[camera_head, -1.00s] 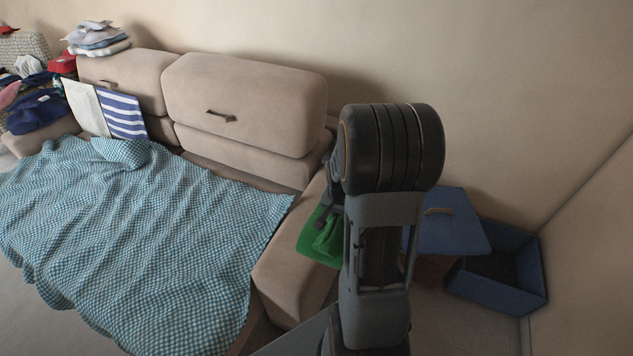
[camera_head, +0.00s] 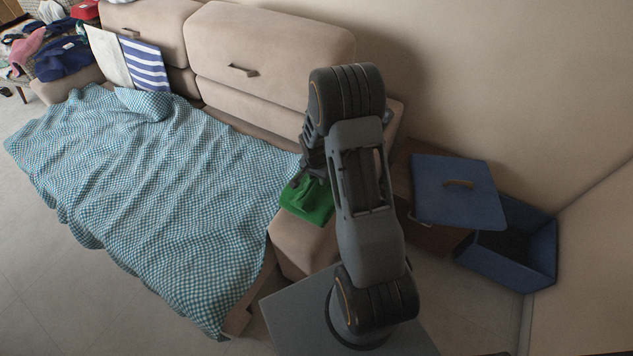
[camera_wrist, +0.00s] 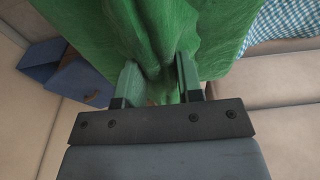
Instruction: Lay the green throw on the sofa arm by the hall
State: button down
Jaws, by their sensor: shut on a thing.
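The green throw (camera_head: 307,201) is at the near sofa arm (camera_head: 303,248), the right-hand one in the head view, partly hidden by my arm. It spreads over the top of that arm. In the wrist view the throw (camera_wrist: 100,40) fills the upper middle and is bunched between the two fingers. My gripper (camera_wrist: 160,82) is shut on this gathered part of the cloth. In the head view my gripper (camera_head: 312,178) is just above the throw and partly hidden by my arm links. I cannot tell how far the cloth hangs down the sofa arm's outer side.
A blue checked blanket (camera_head: 150,190) covers the sofa seat. Folded clothes (camera_head: 65,58) lie at the far left. Bare floor (camera_head: 60,290) shows at the front left.

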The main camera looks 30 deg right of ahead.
jog(key=shift+w+a+f, duration=0.1)
jog(key=shift+w+f, duration=0.05)
jog(key=shift+f, duration=0.75)
jog(key=shift+w+f, duration=0.1)
jog(key=shift+f, duration=0.75)
jog(key=shift+f, duration=0.15)
jog(key=c, duration=0.8)
grip_release()
